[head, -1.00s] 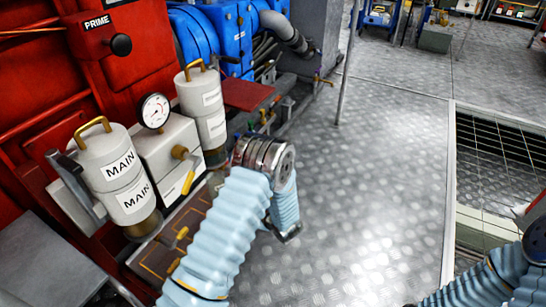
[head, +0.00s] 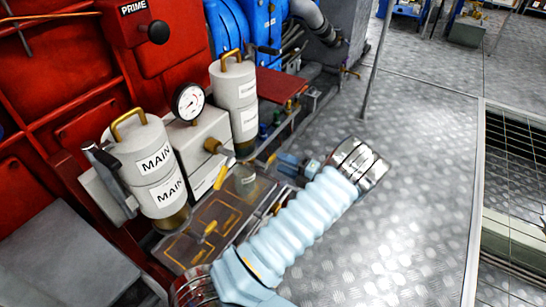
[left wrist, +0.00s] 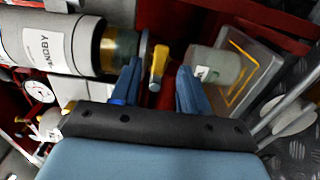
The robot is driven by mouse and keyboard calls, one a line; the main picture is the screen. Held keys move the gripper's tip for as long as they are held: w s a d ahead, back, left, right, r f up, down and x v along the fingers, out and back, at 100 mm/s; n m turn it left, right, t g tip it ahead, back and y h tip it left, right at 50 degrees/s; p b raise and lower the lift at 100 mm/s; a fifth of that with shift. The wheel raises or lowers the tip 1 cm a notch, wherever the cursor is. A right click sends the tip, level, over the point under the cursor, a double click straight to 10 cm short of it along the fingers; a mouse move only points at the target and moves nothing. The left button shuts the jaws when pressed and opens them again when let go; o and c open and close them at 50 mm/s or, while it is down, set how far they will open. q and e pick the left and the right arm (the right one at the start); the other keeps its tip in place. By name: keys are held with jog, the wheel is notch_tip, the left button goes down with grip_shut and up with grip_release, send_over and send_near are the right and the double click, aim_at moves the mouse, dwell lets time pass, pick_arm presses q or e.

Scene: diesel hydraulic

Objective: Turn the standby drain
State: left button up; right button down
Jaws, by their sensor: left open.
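The standby filter (head: 235,100) is a white canister beside the gauge in the head view. In the left wrist view the canister (left wrist: 55,45) lies sideways, its label partly reading STANDBY, with an amber clear bowl (left wrist: 120,50) at its end. A yellow drain lever (left wrist: 157,66) sits just past that bowl. My left gripper (left wrist: 160,76) is open, with its two blue fingers on either side of the lever in the picture. I cannot tell whether they touch it. In the head view this gripper (head: 278,163) reaches toward the filter's base. My right gripper is out of view.
A small grey cup (left wrist: 215,67) stands close to one finger, by a yellow-outlined tray (head: 225,215). The main filter (head: 150,165), a pressure gauge (head: 189,102) and a yellow-handled valve (head: 220,177) are close by. Open metal floor (head: 425,150) lies to the right.

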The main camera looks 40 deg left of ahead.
aim_at(274, 159)
pick_arm(q)
jog(key=a, duration=0.5)
jog(key=shift+s+a, duration=0.1)
jog(key=shift+s, duration=0.2)
jog(key=shift+c, duration=0.2)
grip_shut()
